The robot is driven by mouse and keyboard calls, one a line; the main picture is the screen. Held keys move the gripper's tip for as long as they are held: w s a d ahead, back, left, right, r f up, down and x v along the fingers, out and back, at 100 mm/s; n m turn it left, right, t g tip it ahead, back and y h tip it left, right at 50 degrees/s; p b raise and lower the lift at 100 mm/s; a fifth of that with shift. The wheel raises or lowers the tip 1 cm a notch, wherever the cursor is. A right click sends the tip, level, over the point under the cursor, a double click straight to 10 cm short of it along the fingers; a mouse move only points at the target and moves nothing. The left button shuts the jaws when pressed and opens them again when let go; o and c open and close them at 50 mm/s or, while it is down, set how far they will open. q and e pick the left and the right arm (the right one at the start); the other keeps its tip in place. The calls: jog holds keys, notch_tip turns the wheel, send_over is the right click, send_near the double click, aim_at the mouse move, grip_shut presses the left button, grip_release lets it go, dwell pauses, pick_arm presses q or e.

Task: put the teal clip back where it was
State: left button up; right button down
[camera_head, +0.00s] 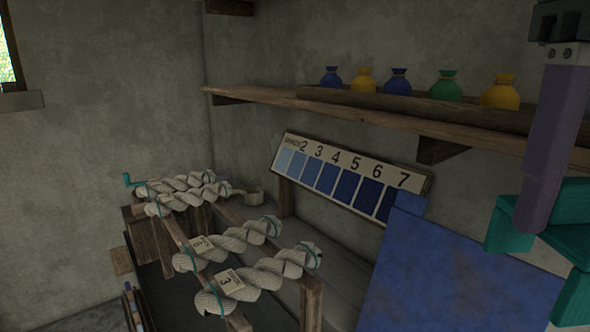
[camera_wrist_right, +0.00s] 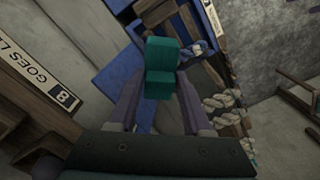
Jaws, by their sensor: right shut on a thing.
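My right gripper (camera_head: 541,222) comes in at the right edge of the head view, with one grey-purple finger showing clearly. It is shut on the teal clip (camera_head: 570,238), a large blocky piece in front of the right end of a blue cloth (camera_head: 450,275). In the right wrist view the clip (camera_wrist_right: 160,55) sits between the two fingers of my right gripper (camera_wrist_right: 160,85). The blue cloth (camera_wrist_right: 118,75) is behind it there. A small teal piece (camera_head: 130,181) is at the far left end of the skein rack. My left gripper is not in view.
Cream rope skeins (camera_head: 240,238) with teal ties lie across a wooden rack. A numbered blue shade card (camera_head: 345,180) leans on the wall, below a shelf (camera_head: 400,112) with several coloured pouches. A lettered board (camera_wrist_right: 35,75) is left in the right wrist view.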

notch_tip(320, 180, up, 38)
jog(key=p, duration=3.6)
jog(key=s+f, duration=0.2)
jog(key=s, duration=0.4)
jog(key=shift+f, duration=0.25)
jog(key=shift+w+r, duration=0.1)
jog(key=shift+a, duration=0.1)
